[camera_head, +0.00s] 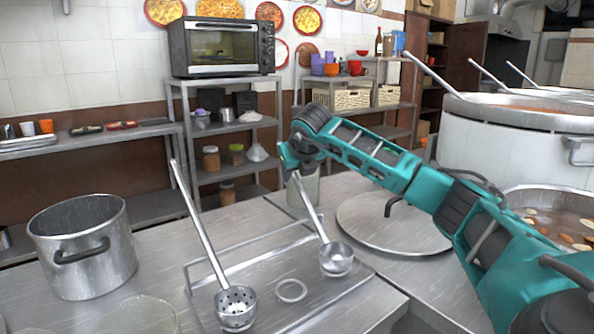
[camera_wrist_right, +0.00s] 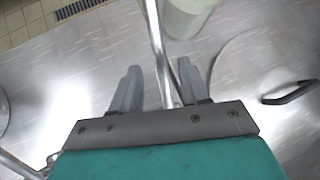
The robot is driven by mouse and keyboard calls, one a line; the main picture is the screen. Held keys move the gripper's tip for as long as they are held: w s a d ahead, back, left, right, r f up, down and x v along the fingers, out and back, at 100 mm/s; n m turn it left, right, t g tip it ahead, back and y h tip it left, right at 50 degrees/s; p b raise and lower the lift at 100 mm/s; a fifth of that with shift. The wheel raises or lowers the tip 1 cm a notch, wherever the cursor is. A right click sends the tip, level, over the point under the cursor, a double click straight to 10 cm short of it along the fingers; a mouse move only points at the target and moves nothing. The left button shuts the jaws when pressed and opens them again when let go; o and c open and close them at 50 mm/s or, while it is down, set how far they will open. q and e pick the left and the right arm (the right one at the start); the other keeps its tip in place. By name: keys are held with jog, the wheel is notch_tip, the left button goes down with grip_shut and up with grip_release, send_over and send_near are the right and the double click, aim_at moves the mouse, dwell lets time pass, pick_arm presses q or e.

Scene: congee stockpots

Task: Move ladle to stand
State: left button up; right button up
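A steel ladle (camera_head: 336,257) has its bowl at the right part of the metal stand (camera_head: 345,291), and its handle leans up and left to my right gripper (camera_head: 290,158). I cannot tell whether the bowl rests on the stand. A perforated ladle (camera_head: 236,304) sits at the stand's left part, its long handle tilted up and left. An empty ring (camera_head: 291,291) lies between the two bowls. In the right wrist view my right gripper (camera_wrist_right: 158,88) is open, with the handle (camera_wrist_right: 157,40) passing between its spread fingers. My left gripper is out of view.
A steel pot (camera_head: 84,260) stands on the left of the counter. A round lid (camera_head: 395,222) with a black handle lies right of the stand. A large white stockpot (camera_head: 510,150) and a pot of food (camera_head: 560,222) are at the right. A pale container (camera_head: 304,188) stands behind the ladle handle.

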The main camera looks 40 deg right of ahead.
jog(key=p+v, duration=0.1)
jog(key=v, duration=1.2)
jog(key=shift+w, duration=0.1)
dwell(0.3)
